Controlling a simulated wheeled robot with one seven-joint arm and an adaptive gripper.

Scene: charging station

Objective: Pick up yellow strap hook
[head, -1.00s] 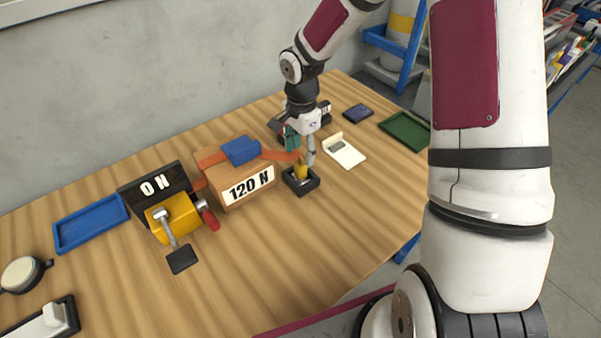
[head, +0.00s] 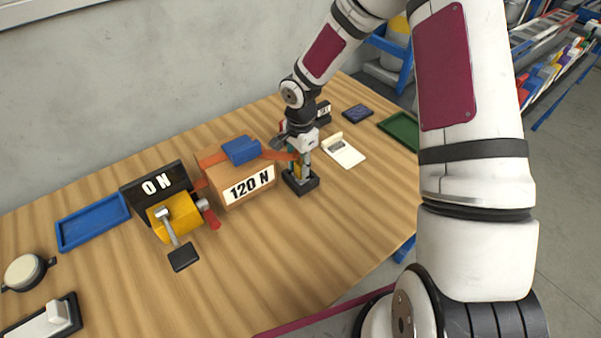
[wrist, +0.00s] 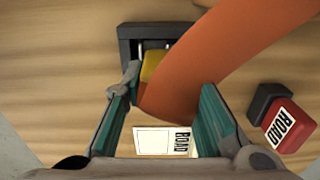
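The yellow strap hook (head: 297,171) stands in a small black holder (head: 301,187) to the right of the 120 N box. In the wrist view, part of the yellow hook (wrist: 152,65) shows beside the orange strap (wrist: 215,55), which hides the rest. My gripper (head: 299,162) is low at the holder. In the wrist view its teal fingers (wrist: 170,90) are apart, with the strap's end between them. I cannot tell whether either finger touches the strap or hook.
The cardboard box (head: 245,181) carries the orange strap and a blue block (head: 241,151). A yellow winch (head: 176,217) and a black ON sign (head: 150,187) stand left of it. A white card (head: 343,151) lies right of the holder.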

